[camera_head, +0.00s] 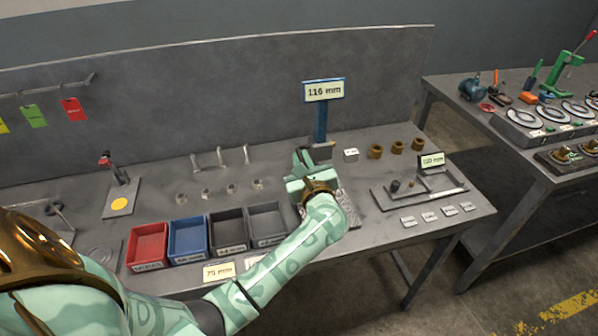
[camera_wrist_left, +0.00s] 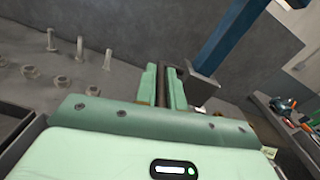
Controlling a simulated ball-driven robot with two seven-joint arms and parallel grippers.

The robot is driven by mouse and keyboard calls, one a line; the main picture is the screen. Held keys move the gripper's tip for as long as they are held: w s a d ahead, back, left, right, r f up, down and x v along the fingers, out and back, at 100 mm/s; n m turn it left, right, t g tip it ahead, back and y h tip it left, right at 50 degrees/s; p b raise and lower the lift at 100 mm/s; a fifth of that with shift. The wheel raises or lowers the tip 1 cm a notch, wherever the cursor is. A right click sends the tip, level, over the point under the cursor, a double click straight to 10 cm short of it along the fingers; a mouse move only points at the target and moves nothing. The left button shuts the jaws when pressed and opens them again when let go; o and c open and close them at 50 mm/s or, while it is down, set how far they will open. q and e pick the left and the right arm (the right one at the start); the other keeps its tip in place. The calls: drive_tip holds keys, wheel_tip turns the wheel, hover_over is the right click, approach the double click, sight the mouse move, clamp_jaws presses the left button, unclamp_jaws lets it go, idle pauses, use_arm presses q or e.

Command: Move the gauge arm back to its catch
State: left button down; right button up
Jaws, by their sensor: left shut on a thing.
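The gauge stands at the back of the bench, with a blue post (camera_head: 321,125) and a display (camera_head: 323,90) reading 116 mm. The post also shows in the left wrist view (camera_wrist_left: 228,42), with a grey block (camera_wrist_left: 199,83) low on it. My left gripper (camera_head: 301,163) is in front of the post, left of its foot. In the left wrist view its fingers (camera_wrist_left: 163,82) are shut on a dark bar, seemingly the gauge arm (camera_wrist_left: 169,88), beside the grey block. The hand hides most of the arm, and I cannot make out the catch. My right gripper is not in view.
Red (camera_head: 147,244), blue (camera_head: 188,237) and dark bins line the front edge, left of my forearm. Pegs and nuts (camera_head: 231,188) stand behind them. Brass bushings (camera_head: 397,146) and a second gauge with a display (camera_head: 432,160) are at right. A back panel (camera_head: 200,100) rises behind.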

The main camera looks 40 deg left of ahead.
use_arm(q)
wheel_tip(320, 180, up, 6)
drive_tip(key=shift+f+p, duration=0.2)
drive_tip(key=shift+p, duration=1)
drive_tip(key=shift+r, duration=0.15)
drive_tip(key=shift+w, duration=0.1)
drive_tip(key=c, duration=1.5)
unclamp_jaws()
